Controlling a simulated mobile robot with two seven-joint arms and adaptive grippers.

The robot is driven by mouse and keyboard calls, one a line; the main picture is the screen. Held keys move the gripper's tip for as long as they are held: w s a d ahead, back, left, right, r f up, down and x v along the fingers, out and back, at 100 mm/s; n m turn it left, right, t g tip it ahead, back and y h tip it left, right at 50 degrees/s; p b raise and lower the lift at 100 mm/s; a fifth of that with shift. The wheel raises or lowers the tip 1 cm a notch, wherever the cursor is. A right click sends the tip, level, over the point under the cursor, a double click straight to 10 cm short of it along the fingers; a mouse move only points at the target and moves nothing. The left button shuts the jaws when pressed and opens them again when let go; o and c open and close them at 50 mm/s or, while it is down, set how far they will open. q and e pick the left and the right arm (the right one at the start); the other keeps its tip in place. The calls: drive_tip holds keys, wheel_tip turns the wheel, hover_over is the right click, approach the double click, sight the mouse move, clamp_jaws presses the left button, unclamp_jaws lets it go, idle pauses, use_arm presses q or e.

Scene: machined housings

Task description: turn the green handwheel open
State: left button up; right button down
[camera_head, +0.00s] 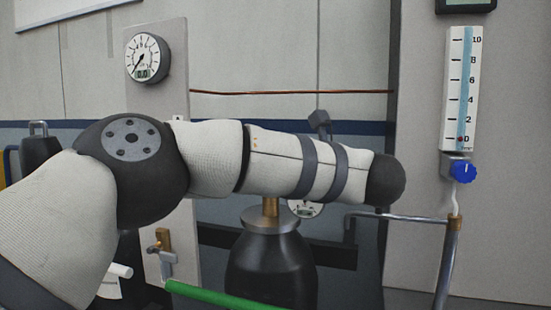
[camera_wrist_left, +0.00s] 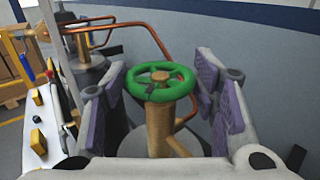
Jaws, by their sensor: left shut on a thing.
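The green handwheel (camera_wrist_left: 188,85) sits on a brass valve stem (camera_wrist_left: 160,125) in the left wrist view. My left gripper (camera_wrist_left: 161,80) is shut on it, with purple-padded fingers on its left and right sides. In the head view my left arm crosses the middle and hides the handwheel and my left gripper. A dark cylinder (camera_head: 270,270) with a brass neck stands below the arm there. My right gripper is not in view.
A round gauge (camera_head: 148,57) hangs on a panel at the left. A scale tube (camera_head: 461,90) with a blue knob (camera_head: 462,171) is at the right. A green bar (camera_head: 225,296) crosses the bottom. Copper pipe (camera_wrist_left: 130,27) curves behind the handwheel.

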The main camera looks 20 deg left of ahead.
use_arm(q)
drive_tip(key=shift+g, duration=0.3)
drive_tip(key=o, duration=1.2)
drive_tip(key=shift+c, duration=0.2)
drive_tip(key=v, duration=1.2)
drive_tip(key=shift+f, duration=0.15)
